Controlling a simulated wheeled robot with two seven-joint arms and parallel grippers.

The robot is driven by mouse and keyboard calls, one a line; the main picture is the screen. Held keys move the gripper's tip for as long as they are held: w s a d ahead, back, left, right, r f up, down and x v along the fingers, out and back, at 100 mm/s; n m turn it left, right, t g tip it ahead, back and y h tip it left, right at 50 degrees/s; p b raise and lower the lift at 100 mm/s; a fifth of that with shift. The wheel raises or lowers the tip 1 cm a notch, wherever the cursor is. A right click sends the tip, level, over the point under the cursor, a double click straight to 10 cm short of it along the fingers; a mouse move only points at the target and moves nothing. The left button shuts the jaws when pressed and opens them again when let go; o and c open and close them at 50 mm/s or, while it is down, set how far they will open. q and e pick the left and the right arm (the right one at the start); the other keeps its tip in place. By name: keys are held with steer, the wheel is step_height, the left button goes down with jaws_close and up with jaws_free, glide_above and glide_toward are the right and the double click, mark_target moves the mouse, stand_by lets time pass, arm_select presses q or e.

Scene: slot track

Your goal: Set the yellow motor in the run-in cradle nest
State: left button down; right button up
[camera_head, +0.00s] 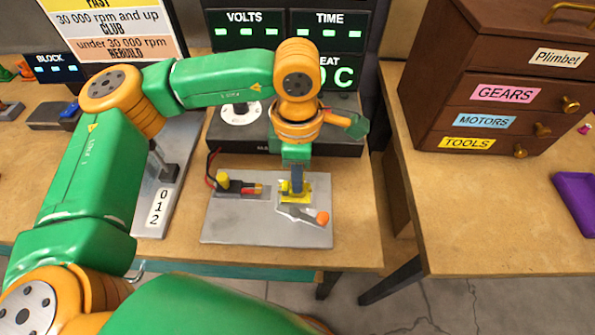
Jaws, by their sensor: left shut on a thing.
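My left gripper (297,184) points straight down over the run-in cradle and is shut on the yellow motor (285,187), of which only small parts show beside the dark fingers. The cradle is a grey plate (234,229) on the bench. The motor is at the cradle nest (306,200), a yellow piece on the plate's right half. The gripper hides much of both, so I cannot tell whether the motor is fully seated. A lever with an orange knob (322,217) lies in front of the nest. My right gripper is out of view.
Behind is a display box (236,134) with lit readouts. A track piece marked 012 (157,212) lies left. A brown drawer cabinet (480,80) stands on the right table.

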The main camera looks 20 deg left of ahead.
arm_select(q)
steer(key=shift+f+b, duration=0.2)
steer(key=shift+b, duration=0.1)
stand_by(0.4)
steer(key=c, duration=0.7)
jaws_free()
